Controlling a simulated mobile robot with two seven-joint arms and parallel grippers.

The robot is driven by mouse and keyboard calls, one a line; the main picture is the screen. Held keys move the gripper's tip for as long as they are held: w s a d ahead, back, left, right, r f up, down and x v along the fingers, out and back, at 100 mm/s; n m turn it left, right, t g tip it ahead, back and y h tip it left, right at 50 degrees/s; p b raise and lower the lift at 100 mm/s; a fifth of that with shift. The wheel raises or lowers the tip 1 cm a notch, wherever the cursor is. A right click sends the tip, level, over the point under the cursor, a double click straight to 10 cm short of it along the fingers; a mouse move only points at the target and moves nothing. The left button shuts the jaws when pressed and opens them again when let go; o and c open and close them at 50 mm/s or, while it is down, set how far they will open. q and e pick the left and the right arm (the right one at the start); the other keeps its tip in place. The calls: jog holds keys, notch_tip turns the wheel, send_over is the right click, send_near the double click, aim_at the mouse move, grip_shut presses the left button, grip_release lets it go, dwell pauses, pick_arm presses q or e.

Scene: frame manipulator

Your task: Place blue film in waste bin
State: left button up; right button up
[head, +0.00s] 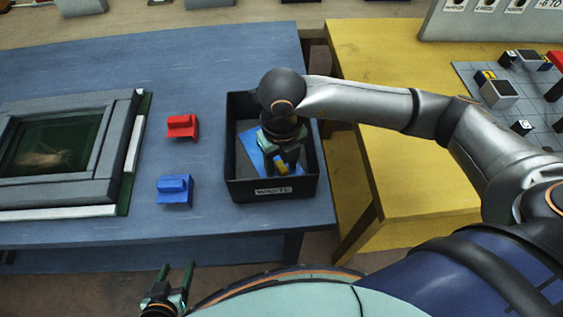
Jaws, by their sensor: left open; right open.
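The black waste bin (230,168) stands on the blue table, with a label on its front wall. A blue film (252,144) lies inside the bin, tilted and partly hidden by my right gripper. My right gripper (280,172) points down into the bin over the film. It is open; I cannot tell whether its fingers touch the film. My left gripper (178,277) is open and empty at the bottom of the view, in front of the table.
A red block (182,127) and a blue block (174,191) with raised grips lie left of the bin. A grey frame (100,190) with a dark picture lies further left. A yellow table (400,185) with a gridded board (520,100) stands at right.

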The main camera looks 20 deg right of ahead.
jog(key=shift+r, duration=0.1)
notch_tip(320, 180, up, 12)
dwell(0.5)
dwell(0.5)
